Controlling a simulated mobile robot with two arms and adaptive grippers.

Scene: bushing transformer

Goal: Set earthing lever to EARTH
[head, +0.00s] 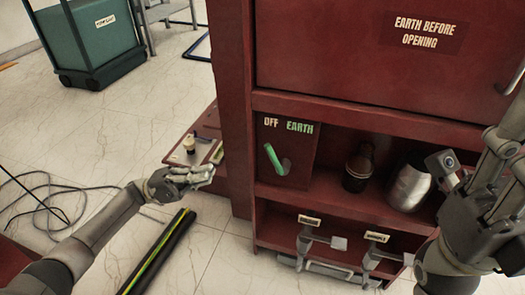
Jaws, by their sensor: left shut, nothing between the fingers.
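The earthing lever (272,158) is a green handle on a dark red panel (301,155) in the cabinet's open bay. It leans up and to the left from its grey pivot, towards the OFF label (270,122). The green EARTH label (299,127) is to the right of OFF. My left gripper (205,174) is shut and empty, left of the cabinet and apart from the lever. My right gripper (442,165) is at the right, in front of the shelf; its finger state is unclear.
A dark bushing (358,168) and a silver cylinder (409,184) stand on the shelf right of the lever. Labelled clamps (312,240) are below. A small red panel with a knob (190,145) is behind my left gripper. A black and yellow-green bar (157,252) and loose cable (45,205) are lower left.

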